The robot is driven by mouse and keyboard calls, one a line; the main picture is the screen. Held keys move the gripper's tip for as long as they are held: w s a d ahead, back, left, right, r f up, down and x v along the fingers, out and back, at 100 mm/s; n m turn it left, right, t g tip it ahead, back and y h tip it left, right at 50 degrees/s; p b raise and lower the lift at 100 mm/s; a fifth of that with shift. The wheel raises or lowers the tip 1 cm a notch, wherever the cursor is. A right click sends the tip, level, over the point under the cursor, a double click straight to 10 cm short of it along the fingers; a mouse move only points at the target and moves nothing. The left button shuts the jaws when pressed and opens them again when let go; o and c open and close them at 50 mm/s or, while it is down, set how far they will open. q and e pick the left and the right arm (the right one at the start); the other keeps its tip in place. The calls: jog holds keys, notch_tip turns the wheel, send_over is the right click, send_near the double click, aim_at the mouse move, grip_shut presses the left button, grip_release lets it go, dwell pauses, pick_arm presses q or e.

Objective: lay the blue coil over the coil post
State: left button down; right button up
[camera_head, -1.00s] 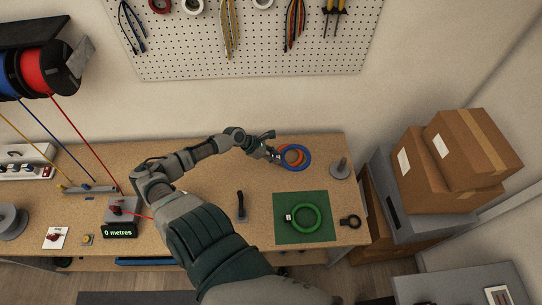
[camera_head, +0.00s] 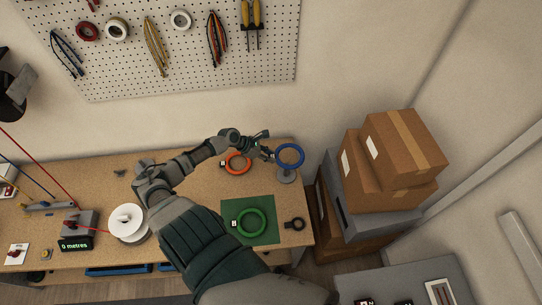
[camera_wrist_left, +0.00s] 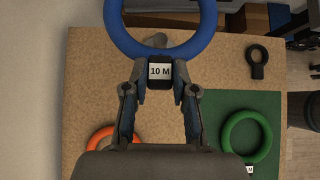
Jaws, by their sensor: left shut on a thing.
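The blue coil (camera_head: 302,157) is held out to the right of my left gripper (camera_head: 266,151). In the left wrist view the fingers (camera_wrist_left: 160,84) are shut on the blue coil (camera_wrist_left: 117,35) at its "10 M" tag (camera_wrist_left: 160,72). The grey coil post (camera_head: 287,178) stands on the bench's right end, and in the head view the coil overlaps its upper part. In the wrist view, part of the post (camera_wrist_left: 158,40) shows through the ring. I cannot tell the coil's height above the post. My right gripper is out of view.
An orange coil (camera_head: 228,167) lies on the bench left of the post. A green coil (camera_head: 264,220) lies on a green mat (camera_head: 233,206), with a black ringed tool (camera_head: 294,224) beside it. Cardboard boxes (camera_head: 405,150) stand to the right, beyond the bench edge.

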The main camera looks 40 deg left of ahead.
pick_arm(q)
jog(key=shift+a+f+b, duration=0.25)
jog(key=shift+f+b, duration=0.35)
jog(key=shift+f, duration=0.1)
jog(key=shift+f+b, duration=0.3)
jog(key=shift+b, duration=0.1)
jog(key=b, duration=0.1)
jog(key=d+f+b, duration=0.1)
jog(key=b, duration=0.1)
jog(key=shift+d+f, duration=0.15)
jog(key=shift+f, duration=0.1)
jog(key=f, duration=0.3)
jog(key=f+b, duration=0.1)
jog(key=shift+w+a+f, duration=0.1)
jog(key=shift+a+f, duration=0.2)
jog(key=shift+a, duration=0.05)
jog(key=shift+d+r, duration=0.1)
jog(key=shift+d, duration=0.15)
